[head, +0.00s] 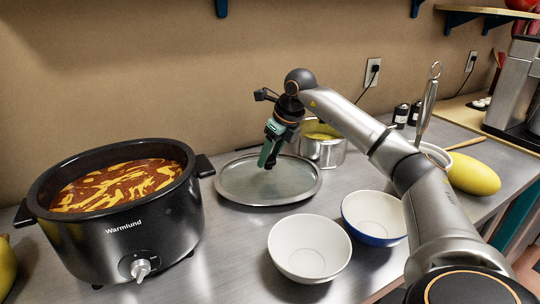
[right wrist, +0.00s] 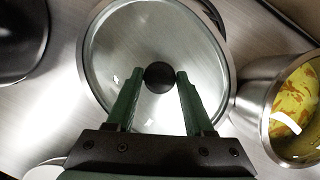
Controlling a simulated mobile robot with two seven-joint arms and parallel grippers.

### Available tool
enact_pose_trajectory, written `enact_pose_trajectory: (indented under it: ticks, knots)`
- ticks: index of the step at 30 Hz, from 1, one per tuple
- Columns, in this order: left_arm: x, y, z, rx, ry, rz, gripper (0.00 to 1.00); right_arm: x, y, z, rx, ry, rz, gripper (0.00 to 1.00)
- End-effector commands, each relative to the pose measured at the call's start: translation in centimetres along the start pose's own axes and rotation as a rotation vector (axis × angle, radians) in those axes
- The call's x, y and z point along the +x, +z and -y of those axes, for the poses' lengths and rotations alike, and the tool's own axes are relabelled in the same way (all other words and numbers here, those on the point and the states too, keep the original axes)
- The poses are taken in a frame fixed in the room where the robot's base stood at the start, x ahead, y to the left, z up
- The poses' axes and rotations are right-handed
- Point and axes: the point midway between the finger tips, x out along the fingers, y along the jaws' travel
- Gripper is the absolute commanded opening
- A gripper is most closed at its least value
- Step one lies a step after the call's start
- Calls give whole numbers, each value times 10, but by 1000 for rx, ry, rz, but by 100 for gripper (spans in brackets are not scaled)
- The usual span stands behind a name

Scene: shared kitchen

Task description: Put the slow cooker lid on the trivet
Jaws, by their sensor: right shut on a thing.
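The slow cooker lid (head: 292,186) is a round glass disc with a metal rim. It is level, low over or on the counter right of the slow cooker; I cannot tell if it touches. In the right wrist view the lid (right wrist: 150,30) shows its dark round knob (right wrist: 160,77) between my fingertips. My right gripper (head: 266,164), with green fingers, is shut on that knob; it also shows in the right wrist view (right wrist: 160,78). I cannot make out a trivet; the lid may hide it. My left gripper is not in view.
The black slow cooker (head: 120,245) stands open at left, full of red and yellow food. A metal pot (head: 328,152) with yellow food stands close behind the lid. A white bowl (head: 309,250) and a blue bowl (head: 375,218) stand in front. A yellow squash (head: 474,174) lies at right.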

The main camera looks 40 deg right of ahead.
Motion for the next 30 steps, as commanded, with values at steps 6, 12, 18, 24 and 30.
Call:
enact_pose_trajectory:
  ticks: [6,12,18,24,30]
  knots:
    - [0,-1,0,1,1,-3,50,1,0,0,0,0,0,62]
    - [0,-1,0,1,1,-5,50,1,0,0,0,0,0,83]
    - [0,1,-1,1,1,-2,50,1,0,0,0,0,0,83]
    - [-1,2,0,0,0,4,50,-15,2,0,0,0,4,83]
    - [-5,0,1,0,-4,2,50,-57,2,0,-1,0,6,83]
